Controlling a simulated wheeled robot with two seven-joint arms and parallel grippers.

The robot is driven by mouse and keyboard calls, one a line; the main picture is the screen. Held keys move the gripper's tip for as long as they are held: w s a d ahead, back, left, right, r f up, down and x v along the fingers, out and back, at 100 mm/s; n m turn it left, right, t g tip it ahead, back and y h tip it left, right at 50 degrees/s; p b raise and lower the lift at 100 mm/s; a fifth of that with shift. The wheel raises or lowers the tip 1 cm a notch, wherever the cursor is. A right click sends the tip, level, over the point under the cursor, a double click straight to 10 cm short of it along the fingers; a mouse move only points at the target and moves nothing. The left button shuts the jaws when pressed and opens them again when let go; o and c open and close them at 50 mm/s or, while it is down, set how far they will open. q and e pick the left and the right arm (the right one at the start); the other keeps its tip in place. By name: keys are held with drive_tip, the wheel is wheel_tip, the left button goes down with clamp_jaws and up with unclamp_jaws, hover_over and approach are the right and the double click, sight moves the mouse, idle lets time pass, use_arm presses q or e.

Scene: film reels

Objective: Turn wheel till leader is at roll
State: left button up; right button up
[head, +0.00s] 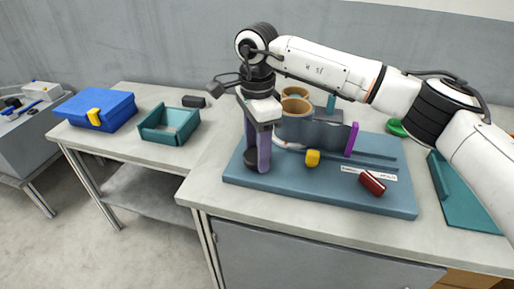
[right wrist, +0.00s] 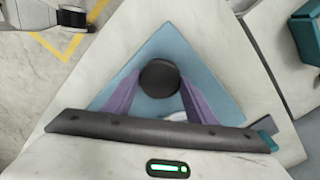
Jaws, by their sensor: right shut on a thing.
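My right gripper (head: 257,158) points down at the left end of a blue base board (head: 330,195). Its purple fingers are shut on a dark round wheel knob (head: 250,157), which also shows between the fingertips in the right wrist view (right wrist: 159,78). Tan rolls (head: 296,104) stand behind the gripper on a grey-blue mount. A short white strip, perhaps the leader (head: 290,146), shows just right of the fingers. Its ends are too small or hidden to tell. My left gripper is not in view.
A teal open bin (head: 155,134) and a blue case (head: 95,110) stand on the left table.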

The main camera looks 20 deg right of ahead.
drive_tip(key=m, duration=0.5)
drive_tip(key=shift+r+m, duration=0.1)
drive_tip(key=shift+m, duration=0.3)
drive_tip(key=m, duration=1.2)
drive_tip(key=shift+m, duration=0.3)
drive_tip(key=m, duration=0.5)
drive_tip(key=shift+p, duration=0.35)
drive_tip(key=shift+m, duration=0.3)
drive_tip(key=o, duration=1)
drive_tip(key=shift+o, duration=0.2)
